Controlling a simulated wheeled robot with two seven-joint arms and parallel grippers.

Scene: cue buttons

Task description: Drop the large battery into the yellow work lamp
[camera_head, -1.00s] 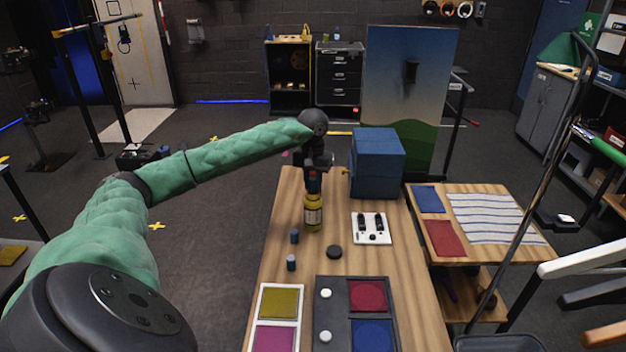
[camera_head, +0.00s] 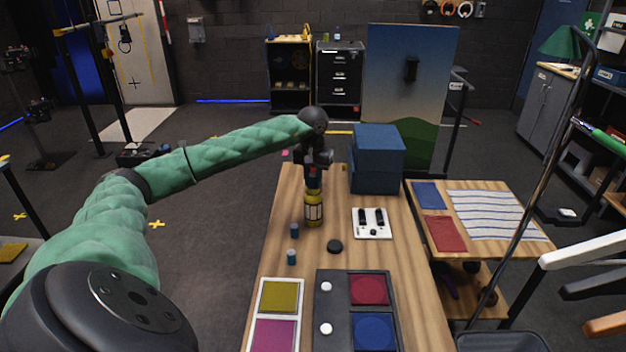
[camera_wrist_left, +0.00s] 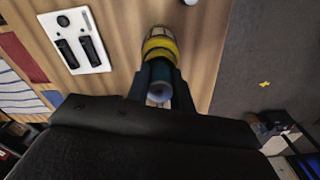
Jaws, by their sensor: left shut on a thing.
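The yellow work lamp (camera_head: 313,211) stands upright on the wooden table, with a pale band around its middle. My left gripper (camera_head: 313,182) is right above it, pointing down. In the left wrist view the gripper (camera_wrist_left: 160,92) is shut on a blue-grey cylinder, the large battery (camera_wrist_left: 160,76). The battery is lined up over the lamp (camera_wrist_left: 158,45), its far end overlapping the yellow top. I cannot tell how far its end is inside. Two smaller dark cylinders (camera_head: 294,230) (camera_head: 291,257) stand left of the lamp. My right gripper is out of view.
A white plate with two black parts (camera_head: 372,224) lies right of the lamp, a black disc (camera_head: 334,246) in front. A blue box (camera_head: 377,160) stands behind. Colored button panels (camera_head: 346,300) (camera_head: 278,296) fill the near end of the table. A side table (camera_head: 480,250) is at right.

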